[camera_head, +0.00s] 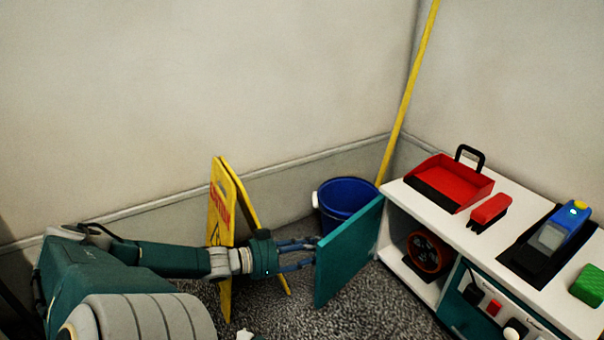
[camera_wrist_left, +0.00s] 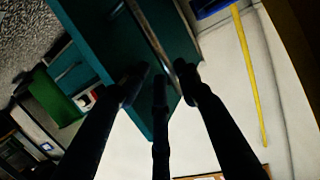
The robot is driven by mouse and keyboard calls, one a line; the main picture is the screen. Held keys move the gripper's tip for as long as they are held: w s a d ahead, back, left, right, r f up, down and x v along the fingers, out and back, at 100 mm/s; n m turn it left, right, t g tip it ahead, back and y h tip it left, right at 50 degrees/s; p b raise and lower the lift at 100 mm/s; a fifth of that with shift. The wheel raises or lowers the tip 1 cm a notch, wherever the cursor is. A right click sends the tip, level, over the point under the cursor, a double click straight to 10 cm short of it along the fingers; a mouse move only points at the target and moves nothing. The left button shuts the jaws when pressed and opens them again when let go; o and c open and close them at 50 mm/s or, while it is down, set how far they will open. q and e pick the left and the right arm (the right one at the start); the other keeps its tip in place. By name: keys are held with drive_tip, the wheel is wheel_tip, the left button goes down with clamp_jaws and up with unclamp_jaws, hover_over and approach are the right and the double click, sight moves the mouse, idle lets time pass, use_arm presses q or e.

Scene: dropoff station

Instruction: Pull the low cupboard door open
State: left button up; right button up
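The low cupboard door (camera_head: 348,252) is a teal panel. It stands swung well out from the white cupboard (camera_head: 392,262), so the front compartment shows. My left gripper (camera_head: 316,254) is at the outer face of the door, its dark fingers spread apart. In the left wrist view the door (camera_wrist_left: 100,30) carries a metal bar handle (camera_wrist_left: 152,36). The left gripper's fingers (camera_wrist_left: 162,78) reach to either side of the handle's end, with a gap on the left; contact on the right is unclear. My right gripper is not in view.
A blue bucket (camera_head: 347,200) stands behind the door, near a yellow pole (camera_head: 408,95). A yellow caution sign (camera_head: 222,205) stands behind my left forearm. A reel (camera_head: 428,254) sits inside the cupboard. A red tray (camera_head: 455,182) lies on top. Grey carpet (camera_head: 375,312) lies clear before the cupboard.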

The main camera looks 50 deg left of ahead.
use_arm(q)
drive_tip(key=shift+s+a+r, duration=0.1)
drive_tip(key=shift+a+r, duration=0.55)
drive_tip(key=shift+r, duration=0.05)
drive_tip(key=s+a+f, duration=0.1)
drive_tip(key=s+a, duration=0.3)
drive_tip(key=a, duration=0.5)
drive_tip(key=shift+a+b, duration=0.35)
drive_tip(key=shift+b, duration=0.05)
